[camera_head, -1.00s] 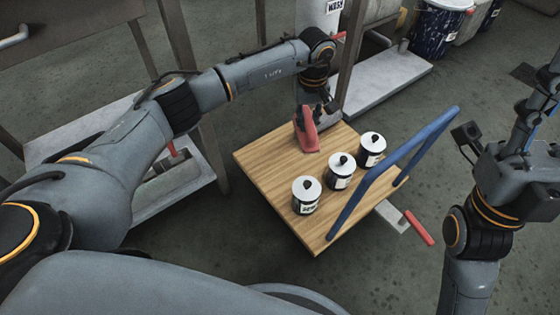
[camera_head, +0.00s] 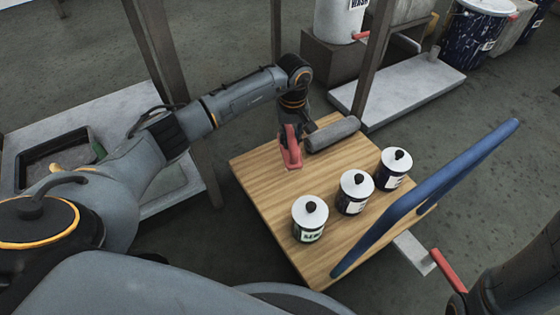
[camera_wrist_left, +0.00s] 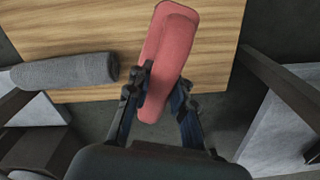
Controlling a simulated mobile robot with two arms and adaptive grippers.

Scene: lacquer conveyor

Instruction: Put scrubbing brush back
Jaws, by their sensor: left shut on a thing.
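The scrubbing brush appears to be the long red piece (camera_head: 291,152) over the far left part of the wooden cart top (camera_head: 262,180). My left gripper (camera_head: 290,130) reaches down to it from the far side. In the left wrist view the red piece (camera_wrist_left: 172,58) sits between the two dark fingers (camera_wrist_left: 158,105), which are shut on its near end. Its underside is hidden, so I cannot tell whether it touches the wood. My right arm shows at the lower right edge, but its gripper is out of view.
A grey roll (camera_head: 332,134) lies at the cart's far edge, beside the red piece. Several lidded cans (camera_head: 310,218) stand in a row nearer me. A blue handrail (camera_head: 430,198) rises on the right. A shelf with a dark tray (camera_head: 30,180) is at left. A dark post (camera_head: 372,62) stands behind.

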